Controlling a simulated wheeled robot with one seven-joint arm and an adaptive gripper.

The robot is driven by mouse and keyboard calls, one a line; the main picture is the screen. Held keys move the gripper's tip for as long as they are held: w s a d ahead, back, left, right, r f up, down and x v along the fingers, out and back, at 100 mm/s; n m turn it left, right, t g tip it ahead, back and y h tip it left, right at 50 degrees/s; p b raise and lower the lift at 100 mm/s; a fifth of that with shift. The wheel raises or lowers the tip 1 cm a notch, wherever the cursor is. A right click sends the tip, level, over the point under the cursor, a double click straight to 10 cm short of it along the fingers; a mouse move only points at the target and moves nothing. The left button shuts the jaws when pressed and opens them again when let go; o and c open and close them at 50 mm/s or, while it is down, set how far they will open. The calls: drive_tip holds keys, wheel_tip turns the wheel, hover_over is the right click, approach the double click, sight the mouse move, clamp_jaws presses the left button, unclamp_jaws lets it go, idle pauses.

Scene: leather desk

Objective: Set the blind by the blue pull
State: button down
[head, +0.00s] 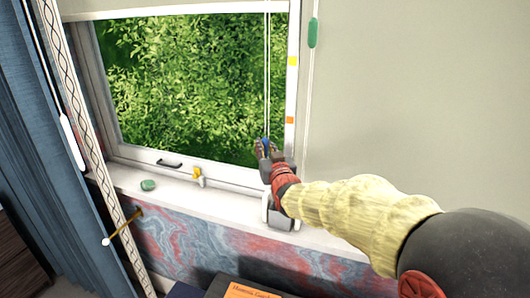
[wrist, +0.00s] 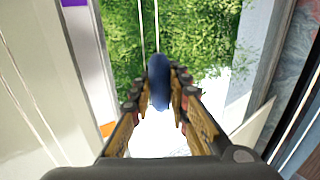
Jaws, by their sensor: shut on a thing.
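The blue pull (head: 265,143) hangs on thin pale cords in front of the right side of the window. My gripper (head: 267,150) is shut on it, low in the window opening. In the wrist view the blue pull (wrist: 159,82) stands between the two fingers of my gripper (wrist: 158,95), with the cords running up from it. The blind (head: 150,8) shows as a pale strip at the top of the window, and most of the glass below it is uncovered.
A green pull (head: 312,32) hangs on another cord at the right. Yellow (head: 292,61) and orange (head: 290,120) marks sit on the window frame. A white pull (head: 71,141) hangs at left.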

wheel_tip(320, 180, up, 25)
drive_tip(key=p, duration=0.7)
drive_tip(key=c, duration=1.7)
unclamp_jaws()
drive_tip(key=s, duration=0.4)
drive_tip(key=s+d, duration=0.1)
drive_tip(key=s, duration=0.2)
drive_tip(key=s+d, duration=0.1)
drive_tip(key=s, duration=0.3)
drive_tip(key=shift+s+d, duration=0.2)
drive_tip(key=shift+s, duration=0.15)
drive_tip(key=shift+f, duration=0.1)
